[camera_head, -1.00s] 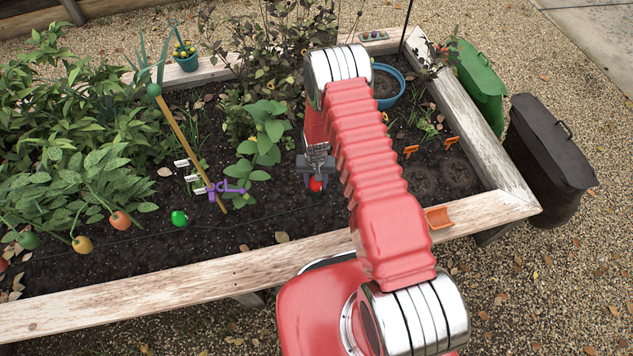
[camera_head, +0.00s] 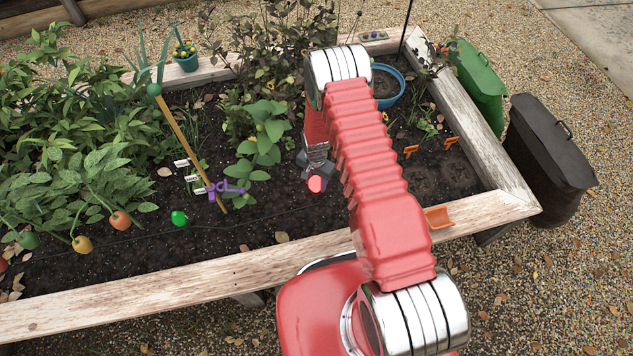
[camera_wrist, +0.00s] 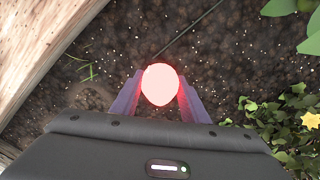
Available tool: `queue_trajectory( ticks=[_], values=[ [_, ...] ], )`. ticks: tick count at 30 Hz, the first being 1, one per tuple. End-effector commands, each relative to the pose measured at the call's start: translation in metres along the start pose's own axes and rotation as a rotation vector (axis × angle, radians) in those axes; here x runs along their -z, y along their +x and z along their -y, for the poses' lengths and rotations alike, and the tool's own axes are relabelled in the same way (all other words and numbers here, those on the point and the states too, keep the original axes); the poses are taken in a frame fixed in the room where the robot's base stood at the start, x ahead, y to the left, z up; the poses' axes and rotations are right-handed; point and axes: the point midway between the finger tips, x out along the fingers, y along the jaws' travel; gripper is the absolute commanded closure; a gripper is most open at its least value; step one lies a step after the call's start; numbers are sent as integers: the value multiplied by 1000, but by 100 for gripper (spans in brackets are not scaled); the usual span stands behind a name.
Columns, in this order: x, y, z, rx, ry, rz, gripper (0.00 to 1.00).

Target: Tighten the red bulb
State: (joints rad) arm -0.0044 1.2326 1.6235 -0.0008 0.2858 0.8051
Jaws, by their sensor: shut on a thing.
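The red bulb (camera_head: 316,184) is between the fingers of my gripper (camera_head: 318,178), low over the dark soil in the middle of the bed. In the wrist view the bulb (camera_wrist: 160,85) glows pinkish white with a red edge. The two purple-grey fingers of my gripper (camera_wrist: 160,97) touch it, one on each side. Whatever is under the bulb is hidden. A green bulb-like thing (camera_head: 179,218) sits on the soil to the left.
The wooden bed wall (camera_head: 200,268) runs along the front. A purple clip (camera_head: 228,187) and a wooden stake (camera_head: 185,145) stand left of my gripper. A leafy plant (camera_head: 262,145) is close to its left. Orange clips (camera_head: 411,151) and a blue pot (camera_head: 400,88) are to the right.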

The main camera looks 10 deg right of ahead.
Motion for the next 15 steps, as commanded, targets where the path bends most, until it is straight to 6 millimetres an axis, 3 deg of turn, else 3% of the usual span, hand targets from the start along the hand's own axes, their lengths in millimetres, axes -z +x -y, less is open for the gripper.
queue_trajectory(
  ticks=[6, 7, 15],
  values=[
    [1, -1, 1, 2, 3, -2, 82],
    [1, -1, 1, 2, 3, -2, 58],
    [0, 0, 0, 1, 1, -1, 40]
  ],
)
